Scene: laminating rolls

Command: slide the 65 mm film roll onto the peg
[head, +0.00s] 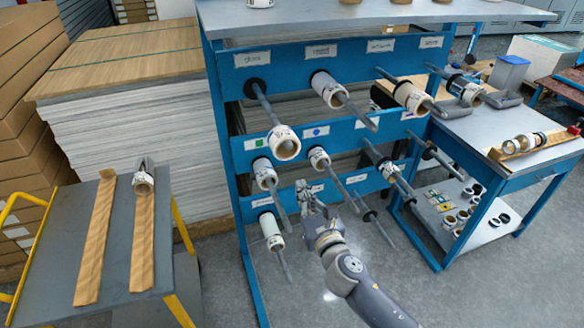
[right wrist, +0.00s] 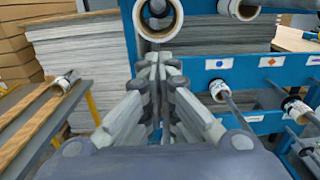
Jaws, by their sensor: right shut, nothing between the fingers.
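A white film roll (head: 284,143) with a brown core sits around the outer end of the top-left peg (head: 264,104), well out from that peg's black flange (head: 257,88). I cannot read its width, so I cannot confirm that it is the 65 mm roll. In the right wrist view a large roll end (right wrist: 158,35) shows above the fingertips. My right gripper (head: 304,190) is shut and empty, below and to the right of that roll, apart from it; its closed fingers fill the right wrist view (right wrist: 157,60). My left gripper is not in view.
Other pegs on the blue rack (head: 290,55) carry rolls, including one at upper middle (head: 328,88); several pegs stick out near my right arm. A cart (head: 62,235) at left holds wooden trays and a roll (head: 143,183). A side table (head: 480,130) stands at right.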

